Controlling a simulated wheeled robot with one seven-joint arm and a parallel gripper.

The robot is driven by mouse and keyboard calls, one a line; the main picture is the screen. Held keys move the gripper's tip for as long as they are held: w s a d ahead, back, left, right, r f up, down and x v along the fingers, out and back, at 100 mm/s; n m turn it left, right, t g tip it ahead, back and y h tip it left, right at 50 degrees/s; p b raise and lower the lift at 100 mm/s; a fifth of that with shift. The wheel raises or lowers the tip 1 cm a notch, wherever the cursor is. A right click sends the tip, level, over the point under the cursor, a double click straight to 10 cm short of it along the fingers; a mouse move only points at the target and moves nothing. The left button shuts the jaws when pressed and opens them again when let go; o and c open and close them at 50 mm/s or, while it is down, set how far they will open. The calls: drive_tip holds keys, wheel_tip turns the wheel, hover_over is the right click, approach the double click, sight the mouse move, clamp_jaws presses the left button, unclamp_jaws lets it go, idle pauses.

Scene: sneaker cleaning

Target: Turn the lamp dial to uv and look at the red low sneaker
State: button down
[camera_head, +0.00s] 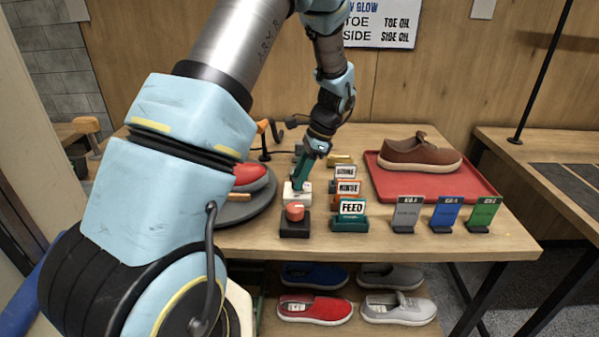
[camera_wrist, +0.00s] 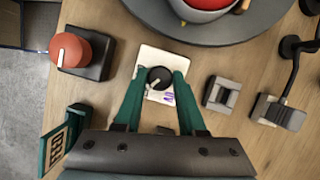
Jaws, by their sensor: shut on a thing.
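The lamp dial (camera_wrist: 159,79) is a black knob on a white square base (camera_wrist: 150,58). The white base also shows in the head view (camera_head: 291,197). My gripper (camera_wrist: 158,84) has its green fingers closed on both sides of the knob; in the head view my gripper (camera_head: 299,184) comes down on it from above. A pale pointer mark on the knob faces the lower left in the wrist view, and purple marks show on the base at lower right. A red sneaker (camera_head: 252,177) sits on the grey round turntable (camera_head: 236,212), partly hidden by my arm.
A red knob on a black box (camera_head: 294,213) stands close by. Signs, including FEED (camera_head: 352,209), stand to the right. A brown sneaker (camera_head: 420,153) lies on a red tray (camera_head: 440,188). Several shoes, one red (camera_head: 314,311), are on the lower shelf.

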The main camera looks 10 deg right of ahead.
drive_tip(key=n+g, duration=0.1)
drive_tip(key=n, duration=0.2)
drive_tip(key=n+g+h+p, duration=0.1)
drive_tip(key=n, duration=0.2)
drive_tip(key=shift+w, duration=0.2)
drive_tip(key=n+g, duration=0.1)
drive_tip(key=n, duration=0.2)
drive_tip(key=n+g+h, duration=0.1)
drive_tip(key=n, duration=0.2)
drive_tip(key=shift+a+h, duration=0.15)
drive_tip(key=shift+h, duration=0.15)
drive_tip(key=shift+n, duration=0.3)
drive_tip(key=shift+c, duration=2.4)
unclamp_jaws()
drive_tip(key=shift+w+r, duration=0.1)
drive_tip(key=b+v, duration=0.2)
drive_tip(key=v, duration=0.8)
drive_tip(key=shift+r, duration=0.35)
